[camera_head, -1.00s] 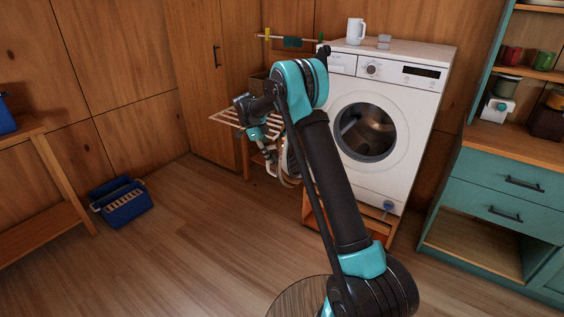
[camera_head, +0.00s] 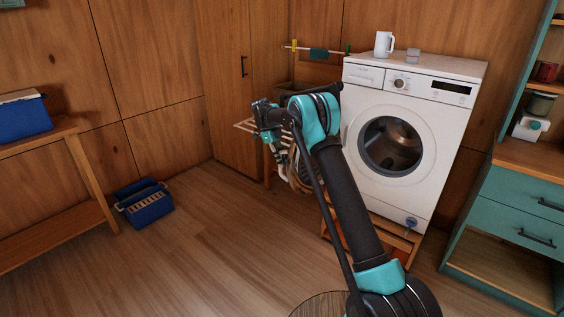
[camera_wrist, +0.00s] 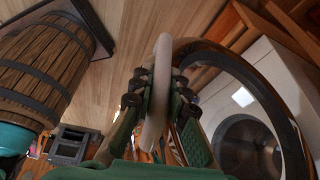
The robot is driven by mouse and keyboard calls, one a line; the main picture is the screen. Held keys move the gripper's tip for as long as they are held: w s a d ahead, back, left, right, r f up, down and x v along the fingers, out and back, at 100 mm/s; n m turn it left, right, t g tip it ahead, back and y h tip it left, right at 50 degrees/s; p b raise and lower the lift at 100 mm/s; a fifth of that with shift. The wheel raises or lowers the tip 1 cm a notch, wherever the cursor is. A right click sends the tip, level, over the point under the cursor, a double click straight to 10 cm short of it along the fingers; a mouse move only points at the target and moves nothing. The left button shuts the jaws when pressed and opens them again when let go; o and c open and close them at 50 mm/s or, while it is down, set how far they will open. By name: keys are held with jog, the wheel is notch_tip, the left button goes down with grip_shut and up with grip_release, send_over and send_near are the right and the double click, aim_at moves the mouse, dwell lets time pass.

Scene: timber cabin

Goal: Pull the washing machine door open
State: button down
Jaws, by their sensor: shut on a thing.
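The white washing machine (camera_head: 437,118) stands against the back wall. Its round drum opening (camera_head: 391,146) is uncovered and also shows in the wrist view (camera_wrist: 247,145). The door is swung out from the front. In the wrist view its pale rim (camera_wrist: 158,90) runs edge-on between my fingers, and its dark ring (camera_wrist: 268,88) curves to the right. My gripper (camera_wrist: 160,98) is shut on the door's rim. In the head view, my gripper (camera_head: 281,152) is small, left of the machine, and my arm hides most of the door.
A white mug (camera_head: 384,44) stands on the machine. A blue crate (camera_head: 146,204) sits on the floor at left, by a wooden bench (camera_head: 62,130). Teal drawers (camera_head: 512,190) stand at right. A barrel (camera_wrist: 42,68) shows in the wrist view.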

jog(key=c, duration=1.7)
grip_release()
jog(key=shift+s+a, duration=0.2)
jog(key=shift+a, duration=0.2)
jog(key=shift+c, duration=0.2)
jog(key=shift+d, duration=0.1)
jog(key=shift+w+d, duration=0.15)
jog(key=v, duration=1.2)
